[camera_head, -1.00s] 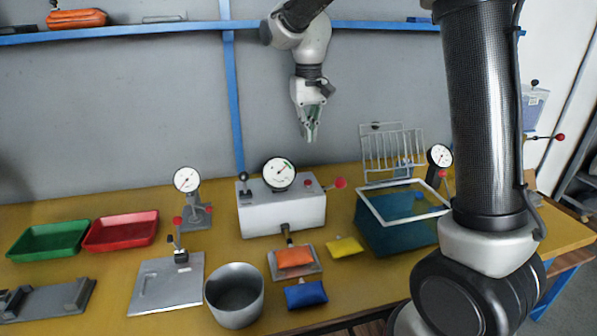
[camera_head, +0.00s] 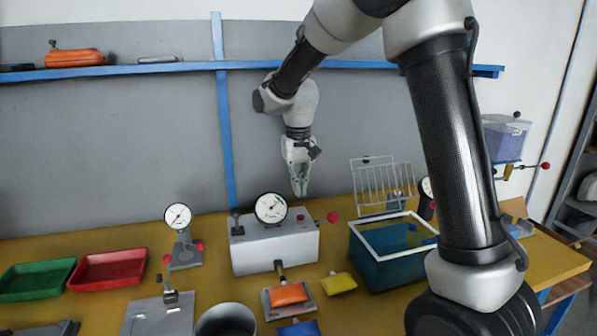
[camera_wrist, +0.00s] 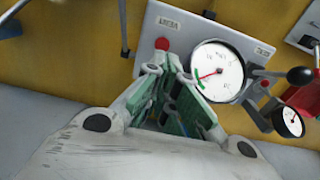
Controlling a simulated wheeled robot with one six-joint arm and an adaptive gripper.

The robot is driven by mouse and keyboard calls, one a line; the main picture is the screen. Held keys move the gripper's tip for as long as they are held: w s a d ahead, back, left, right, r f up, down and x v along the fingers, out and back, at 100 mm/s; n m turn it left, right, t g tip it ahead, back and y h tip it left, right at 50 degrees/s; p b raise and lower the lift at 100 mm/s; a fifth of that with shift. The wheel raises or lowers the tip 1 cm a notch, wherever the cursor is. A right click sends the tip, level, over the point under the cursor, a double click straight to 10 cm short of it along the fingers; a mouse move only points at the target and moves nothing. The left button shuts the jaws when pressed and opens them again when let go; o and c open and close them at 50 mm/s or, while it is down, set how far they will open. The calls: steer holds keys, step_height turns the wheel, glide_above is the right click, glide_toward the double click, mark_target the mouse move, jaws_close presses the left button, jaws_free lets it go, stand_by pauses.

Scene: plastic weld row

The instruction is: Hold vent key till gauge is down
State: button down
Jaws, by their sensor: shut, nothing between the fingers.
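A white box (camera_head: 275,252) stands on the bench with a round dial gauge (camera_head: 271,208) on top. The gauge also shows in the wrist view (camera_wrist: 217,71), its thin needle off to one side. A small red key (camera_wrist: 162,43) sits on the box beside the gauge, under a label plate too small to read surely. My gripper (camera_head: 300,192) is above the right back of the box, pointing down. Its green-padded fingers are shut and empty. In the wrist view the fingertips (camera_wrist: 167,62) lie just short of the red key in the picture; I cannot tell contact.
A red-knobbed lever (camera_head: 332,218) sticks out right of the box; a black-knobbed lever stands left. A second gauge (camera_head: 178,216) on a stand is left. A teal bin (camera_head: 380,272) and wire rack (camera_head: 382,184) are right. Red tray (camera_head: 108,269) and green tray lie far left.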

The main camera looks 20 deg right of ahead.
step_height(320, 180, down, 6)
steer(key=shift+f, duration=0.25)
steer(key=shift+f, duration=0.9)
steer(key=shift+s+f, duration=0.1)
steer(key=shift+f, duration=0.2)
steer(key=shift+d+f, duration=0.1)
stand_by(0.3)
step_height(320, 180, up, 15)
steer(key=shift+f, duration=0.2)
stand_by(0.3)
steer(key=shift+a, duration=0.2)
